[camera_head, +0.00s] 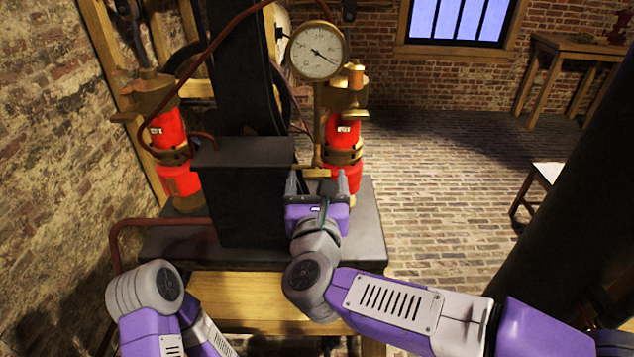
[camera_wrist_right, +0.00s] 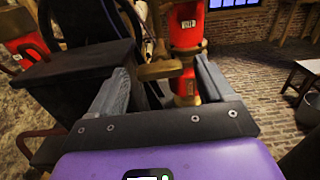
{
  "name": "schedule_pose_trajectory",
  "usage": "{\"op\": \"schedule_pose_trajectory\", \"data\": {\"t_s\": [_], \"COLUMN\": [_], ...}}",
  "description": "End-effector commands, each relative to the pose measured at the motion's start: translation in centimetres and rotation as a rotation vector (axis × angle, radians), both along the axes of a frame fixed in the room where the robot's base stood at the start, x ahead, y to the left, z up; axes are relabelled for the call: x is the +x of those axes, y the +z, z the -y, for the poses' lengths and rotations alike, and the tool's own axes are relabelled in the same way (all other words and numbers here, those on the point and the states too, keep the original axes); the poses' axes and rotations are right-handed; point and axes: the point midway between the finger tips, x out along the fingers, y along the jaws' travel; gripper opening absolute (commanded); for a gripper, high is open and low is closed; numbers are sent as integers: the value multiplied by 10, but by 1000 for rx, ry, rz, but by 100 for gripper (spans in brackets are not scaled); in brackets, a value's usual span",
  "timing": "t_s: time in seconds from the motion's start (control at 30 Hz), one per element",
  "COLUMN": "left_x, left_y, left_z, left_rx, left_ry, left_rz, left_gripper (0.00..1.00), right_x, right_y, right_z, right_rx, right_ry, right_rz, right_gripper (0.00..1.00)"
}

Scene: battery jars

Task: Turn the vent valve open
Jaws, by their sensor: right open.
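A brass crosspiece (camera_head: 316,173), which looks like the vent valve's handle, sits at the foot of a brass pipe below the round gauge (camera_head: 317,50). It also shows as a brass bar (camera_wrist_right: 158,70) in the right wrist view. My right gripper (camera_head: 317,181) is open, with its two grey fingers pointing at the handle, one to each side. Nothing is held between the fingers, and I cannot tell whether they touch the handle. My left arm shows at the lower left, but its gripper is out of view.
Red jars with brass fittings stand left (camera_head: 174,150) and right (camera_head: 343,160) of a black block (camera_head: 242,190). The dark plinth (camera_head: 368,225) lies beneath. A red pipe (camera_head: 150,221) runs at left.

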Motion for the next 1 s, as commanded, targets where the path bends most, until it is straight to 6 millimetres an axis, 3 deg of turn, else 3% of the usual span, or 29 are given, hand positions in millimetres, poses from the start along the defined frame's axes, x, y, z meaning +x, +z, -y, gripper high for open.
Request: {"op": "schedule_pose_trajectory", "data": {"t_s": [0.27, 0.6, 1.0], "left_x": [0, 0, 0], "left_y": [0, 0, -4], "left_z": [0, 0, 0], "left_rx": [0, 0, 0], "left_ry": [0, 0, 0], "left_rz": [0, 0, 0], "left_gripper": [68, 68, 68], "right_x": [1, 1, 1], "right_y": [0, -1, -1], "right_z": [0, 0, 0], "right_rx": [-1, -1, -79], "right_ry": [0, 0, 1], "right_rz": [-1, -1, 0], "right_gripper": [78, 26, 25]}}
